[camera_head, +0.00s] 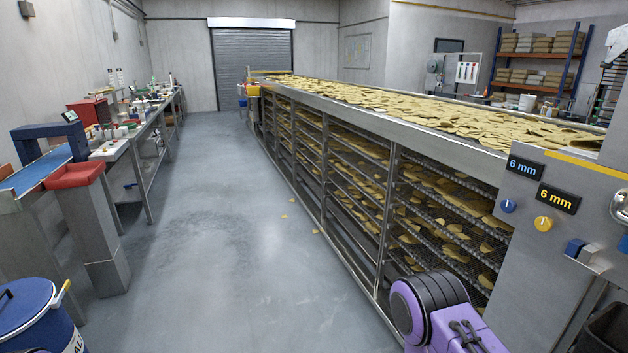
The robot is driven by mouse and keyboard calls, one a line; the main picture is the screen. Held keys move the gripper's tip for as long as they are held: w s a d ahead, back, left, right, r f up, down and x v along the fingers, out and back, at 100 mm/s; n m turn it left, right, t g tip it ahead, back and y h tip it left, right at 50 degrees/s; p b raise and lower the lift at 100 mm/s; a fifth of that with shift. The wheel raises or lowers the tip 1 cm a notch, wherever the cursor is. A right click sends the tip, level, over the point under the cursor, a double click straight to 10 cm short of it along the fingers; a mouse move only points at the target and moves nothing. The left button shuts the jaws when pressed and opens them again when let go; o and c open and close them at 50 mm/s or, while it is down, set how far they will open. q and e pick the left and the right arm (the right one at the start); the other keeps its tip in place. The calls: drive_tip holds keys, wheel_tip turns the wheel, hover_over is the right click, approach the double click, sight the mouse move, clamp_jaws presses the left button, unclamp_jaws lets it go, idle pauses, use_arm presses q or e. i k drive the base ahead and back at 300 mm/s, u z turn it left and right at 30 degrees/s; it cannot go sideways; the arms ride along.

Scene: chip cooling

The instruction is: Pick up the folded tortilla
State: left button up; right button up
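Many yellow tortilla pieces (440,110) lie across the top belt of the long cooling machine (385,205). More pieces lie on its lower mesh tiers, seen through the open side. I cannot tell which piece is the folded tortilla; they are too small and crowded. A few small pieces (315,231) lie on the floor beside the machine. A purple and black part of my arm shows at the bottom right, in front of the machine. Neither gripper is in view.
A cluttered workbench (150,125) runs along the left wall, with a blue-framed conveyor unit (48,130) and a red tray (75,174) nearer. A blue drum (35,312) stands bottom left. The grey floor aisle (220,230) between is mostly clear, up to a shutter door (252,70).

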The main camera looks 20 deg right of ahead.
sight(590, 143)
drive_tip(key=z, duration=0.7)
drive_tip(key=i, duration=0.9)
drive_tip(key=z, duration=1.45)
drive_tip(key=i, duration=0.4)
drive_tip(key=z, duration=3.1)
drive_tip(key=k, duration=1.55)
